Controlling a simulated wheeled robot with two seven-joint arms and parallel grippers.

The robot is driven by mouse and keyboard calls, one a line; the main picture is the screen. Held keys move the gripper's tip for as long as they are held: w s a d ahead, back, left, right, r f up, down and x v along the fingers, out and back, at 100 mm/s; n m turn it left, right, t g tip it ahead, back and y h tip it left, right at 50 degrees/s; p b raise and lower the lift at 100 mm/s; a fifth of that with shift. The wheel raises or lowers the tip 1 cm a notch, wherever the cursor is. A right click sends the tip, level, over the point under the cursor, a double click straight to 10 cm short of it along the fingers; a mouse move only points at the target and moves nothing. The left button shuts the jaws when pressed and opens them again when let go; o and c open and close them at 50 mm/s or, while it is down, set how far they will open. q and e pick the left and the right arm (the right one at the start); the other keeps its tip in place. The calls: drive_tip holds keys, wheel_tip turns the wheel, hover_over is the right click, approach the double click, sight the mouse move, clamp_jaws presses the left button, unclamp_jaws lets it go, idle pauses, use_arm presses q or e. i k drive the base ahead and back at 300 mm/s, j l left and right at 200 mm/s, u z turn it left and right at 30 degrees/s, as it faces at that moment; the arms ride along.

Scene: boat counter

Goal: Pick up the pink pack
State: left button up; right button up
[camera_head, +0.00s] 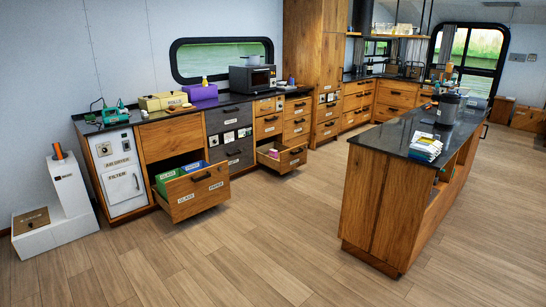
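A small pink item (273,153) shows inside an open lower drawer (284,162) of the wall counter, near the middle of the picture. It is partly hidden by the drawer walls and too small for me to tell its exact shape. It is the only clearly pink thing that I see. Neither of my grippers is in view.
A wider open drawer (196,190) with green and blue bins stands left of it. The wall counter carries a purple box (199,92), a microwave (252,79) and other items. An island (376,208) with a black top stands right. The wooden floor (235,245) between is clear.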

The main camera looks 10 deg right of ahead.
sight(273, 154)
drive_tip(key=i+l+z, duration=0.25)
drive_tip(key=i, duration=0.4)
drive_tip(key=i+l+z, duration=0.15)
drive_tip(key=i, duration=2.1)
drive_tip(key=i+u, duration=0.25)
drive_tip(key=i, duration=1.8)
drive_tip(key=i+l+z, duration=0.15)
drive_tip(key=i+z, duration=0.3)
drive_tip(key=i, duration=0.45)
drive_tip(key=i+j+z, duration=0.1)
drive_tip(key=i+z, duration=0.3)
drive_tip(key=i, duration=0.45)
